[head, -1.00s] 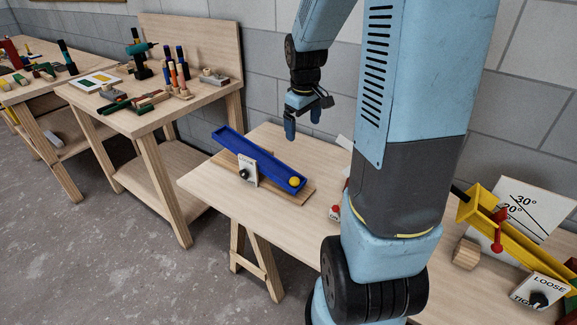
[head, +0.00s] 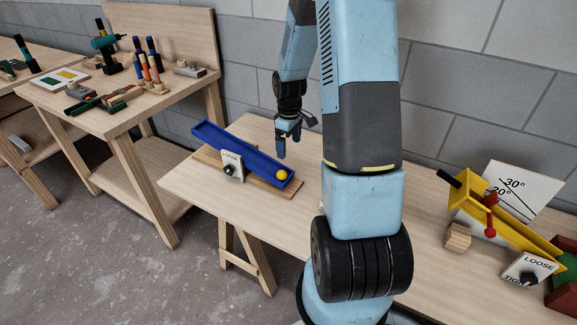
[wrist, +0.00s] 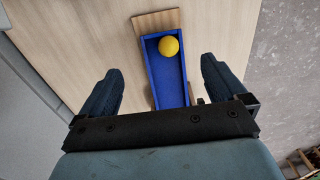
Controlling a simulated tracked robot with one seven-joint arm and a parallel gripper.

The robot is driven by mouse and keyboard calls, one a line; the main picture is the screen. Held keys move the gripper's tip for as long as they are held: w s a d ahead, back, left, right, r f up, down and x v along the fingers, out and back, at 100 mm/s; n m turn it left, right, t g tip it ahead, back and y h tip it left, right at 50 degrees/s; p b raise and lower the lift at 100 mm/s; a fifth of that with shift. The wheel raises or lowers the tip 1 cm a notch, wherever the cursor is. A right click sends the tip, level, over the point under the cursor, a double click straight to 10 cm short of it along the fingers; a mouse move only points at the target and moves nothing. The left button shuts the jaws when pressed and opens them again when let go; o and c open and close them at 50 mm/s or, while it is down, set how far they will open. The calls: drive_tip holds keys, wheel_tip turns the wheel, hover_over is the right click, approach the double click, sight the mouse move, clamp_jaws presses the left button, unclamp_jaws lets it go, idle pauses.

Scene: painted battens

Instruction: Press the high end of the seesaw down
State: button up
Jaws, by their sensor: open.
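The seesaw is a blue trough (head: 235,152) tilted on a wooden base (head: 262,181). Its left end is high and its right end is low. A yellow ball (head: 281,175) sits at the low right end. A white plate with a dark knob (head: 231,167) stands at the pivot. My gripper (head: 281,150) is open and empty, above and behind the low end, apart from the trough. In the wrist view the trough (wrist: 166,80) and ball (wrist: 168,46) show between my open fingers (wrist: 160,90). My gripper body hides the high end there.
A yellow angled channel (head: 505,225) with a red clamp, a wooden block (head: 457,237) and an angle card (head: 510,190) stand on the right of the bench. A block wall runs behind. Another bench (head: 110,120) with tools stands left. The bench front is clear.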

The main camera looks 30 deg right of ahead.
hover_over(289, 177)
wheel_tip(289, 177, down, 10)
idle(0.4)
clamp_jaws()
idle(0.9)
idle(0.4)
drive_tip(key=c, duration=1.8)
unclamp_jaws()
drive_tip(key=o, duration=1.8)
wheel_tip(289, 177, up, 14)
drive_tip(key=shift+f, duration=0.15)
